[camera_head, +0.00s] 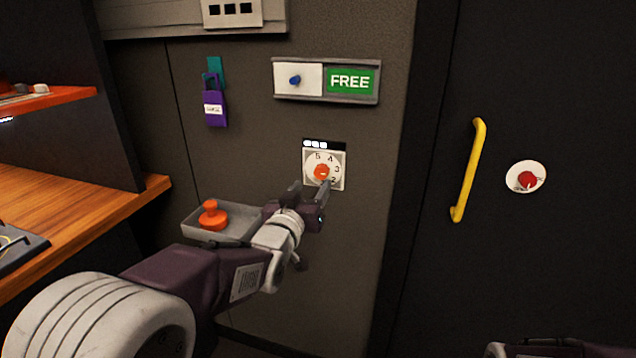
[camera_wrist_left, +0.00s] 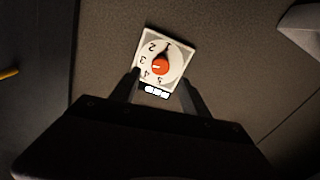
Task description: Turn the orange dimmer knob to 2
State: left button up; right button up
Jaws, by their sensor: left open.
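The orange dimmer knob (camera_head: 321,172) sits on a pale square dial plate (camera_head: 341,184) on the dark wall. In the left wrist view the knob (camera_wrist_left: 160,67) shows upside down, with digits around it. A pale mark on the knob points toward the side of the 3; the exact setting is hard to tell. My left gripper (camera_head: 311,188) is open just in front of the plate's lower part.
A FREE slider sign (camera_head: 350,82) is above the dial. A purple padlock (camera_head: 214,108) hangs at upper left. A grey tray (camera_head: 246,224) with an orange-red knobbed object (camera_head: 213,215) is left of my gripper. A yellow handle (camera_head: 468,170) and round red-knob dial (camera_head: 527,178) are right.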

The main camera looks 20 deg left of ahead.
aim_at(320, 174)
pick_arm(q)
jog(key=w, duration=0.6)
jog(key=shift+w+d+f, duration=0.1)
grip_shut()
jog(key=shift+m+b, duration=0.3)
jog(key=m+b, duration=0.2)
jog(key=m, duration=0.1)
jog(key=shift+f+m, duration=0.15)
jog(key=shift+m, duration=0.15)
jog(key=m+b, duration=0.2)
jog(key=m, duration=0.3)
jog(key=shift+b, duration=0.3)
jog(key=shift+m, duration=0.4)
grip_release()
